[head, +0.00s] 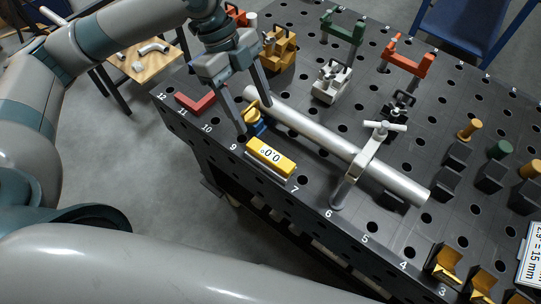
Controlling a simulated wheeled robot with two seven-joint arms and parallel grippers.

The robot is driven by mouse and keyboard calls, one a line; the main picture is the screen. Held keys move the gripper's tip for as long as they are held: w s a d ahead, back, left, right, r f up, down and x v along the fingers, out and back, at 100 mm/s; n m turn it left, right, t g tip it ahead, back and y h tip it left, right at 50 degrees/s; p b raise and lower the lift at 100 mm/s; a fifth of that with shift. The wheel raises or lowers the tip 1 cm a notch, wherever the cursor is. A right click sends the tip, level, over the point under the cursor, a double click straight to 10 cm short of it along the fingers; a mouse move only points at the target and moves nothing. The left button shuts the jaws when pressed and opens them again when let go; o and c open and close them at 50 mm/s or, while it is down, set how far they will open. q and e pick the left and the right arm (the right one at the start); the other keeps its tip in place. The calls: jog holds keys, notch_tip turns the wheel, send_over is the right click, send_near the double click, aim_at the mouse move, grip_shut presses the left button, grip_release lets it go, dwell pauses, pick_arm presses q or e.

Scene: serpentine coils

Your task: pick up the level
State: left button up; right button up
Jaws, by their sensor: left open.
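The level (271,157) is a yellow block with a "0.0°" display on its face, lying near the table's front edge at marks 7 to 9. My left gripper (256,119) comes down from above, just behind and left of the level. Its two fingers are spread apart, and the level is not between them. A small yellow and blue piece (254,122) shows between the fingertips; whether they touch it I cannot tell. My right gripper is not in view.
A long silver tube (318,136) lies behind the level, with a silver clamp (365,163) across it on the right. A red angle piece (195,103) lies to the left. Green (343,29) and orange (408,56) clamps stand farther back on the perforated black table (330,232).

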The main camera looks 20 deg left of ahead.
pick_arm(q)
jog(key=p, duration=0.2)
send_near(268, 154)
jog(key=x, duration=0.4)
jog(key=shift+w+d+f, duration=0.25)
jog(key=shift+d+f, duration=0.05)
jog(key=shift+d, duration=0.1)
jog(key=shift+x, duration=0.75)
jog(key=shift+f, duration=0.1)
jog(key=shift+s+d+f+p, duration=0.15)
jog(key=shift+s+f+p, duration=0.05)
jog(key=shift+f+p, duration=0.45)
jog(key=p+x, duration=0.1)
jog(key=x, duration=0.1)
jog(key=shift+s+f, duration=0.15)
jog(key=shift+f, duration=0.25)
jog(key=shift+d+f, duration=0.2)
jog(key=shift+f, duration=0.2)
jog(key=c, duration=1.2)
